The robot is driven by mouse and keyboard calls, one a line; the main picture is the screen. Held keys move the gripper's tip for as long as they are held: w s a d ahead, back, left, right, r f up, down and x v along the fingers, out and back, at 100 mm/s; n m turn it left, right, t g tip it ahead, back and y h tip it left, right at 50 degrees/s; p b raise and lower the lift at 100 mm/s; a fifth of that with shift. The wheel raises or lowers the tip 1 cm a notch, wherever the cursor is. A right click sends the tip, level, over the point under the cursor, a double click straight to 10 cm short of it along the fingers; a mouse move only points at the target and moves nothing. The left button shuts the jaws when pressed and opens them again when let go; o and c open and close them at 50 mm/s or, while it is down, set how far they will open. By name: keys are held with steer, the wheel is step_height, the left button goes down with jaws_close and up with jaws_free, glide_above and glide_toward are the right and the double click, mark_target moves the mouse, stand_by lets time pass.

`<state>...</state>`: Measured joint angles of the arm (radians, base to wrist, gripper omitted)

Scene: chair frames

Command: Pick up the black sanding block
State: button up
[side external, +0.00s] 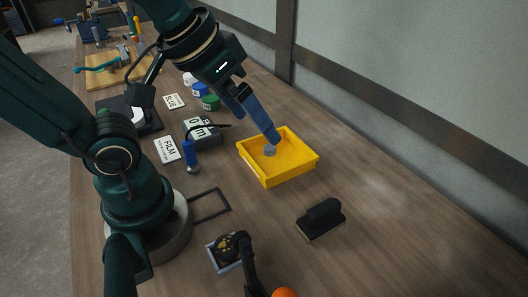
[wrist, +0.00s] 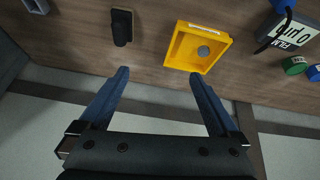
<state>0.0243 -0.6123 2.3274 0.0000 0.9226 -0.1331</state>
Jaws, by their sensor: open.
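The black sanding block (side external: 321,218) stands on the wooden bench in the side view, to the right of and nearer than the yellow tray. It has a rounded grip on top and a tan lower edge. In the wrist view the sanding block (wrist: 122,27) is at the upper left, beyond the left fingertip. My gripper (wrist: 159,73) is open with two blue fingers and nothing between them. In the side view my gripper (side external: 274,138) hangs over the yellow tray, apart from the block; the fingers overlap there.
The yellow tray (side external: 263,176) holds a small grey round piece (side external: 270,150). Behind it are a grey box (side external: 207,137), a blue-handled tool (side external: 190,153) and several coloured jars. A black frame (side external: 211,205) lies near my base. The bench around the block is clear; a wall runs along the right.

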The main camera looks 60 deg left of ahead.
steer(key=w+d+g, duration=0.1)
steer(key=w+d, duration=0.2)
steer(key=w, duration=0.2)
steer(key=g, duration=0.4)
glide_above(325, 206)
steer(key=w+a, duration=0.1)
steer(key=shift+m, duration=0.3)
step_height(325, 206, down, 10)
steer(key=shift+r, duration=0.1)
steer(key=f, duration=0.2)
steer(key=s+d+f, duration=0.1)
steer(key=shift+m+g, duration=0.3)
steer(key=shift+g, duration=0.1)
steer(key=shift+f, duration=2.5)
steer(key=shift+c, duration=0.3)
jaws_close()
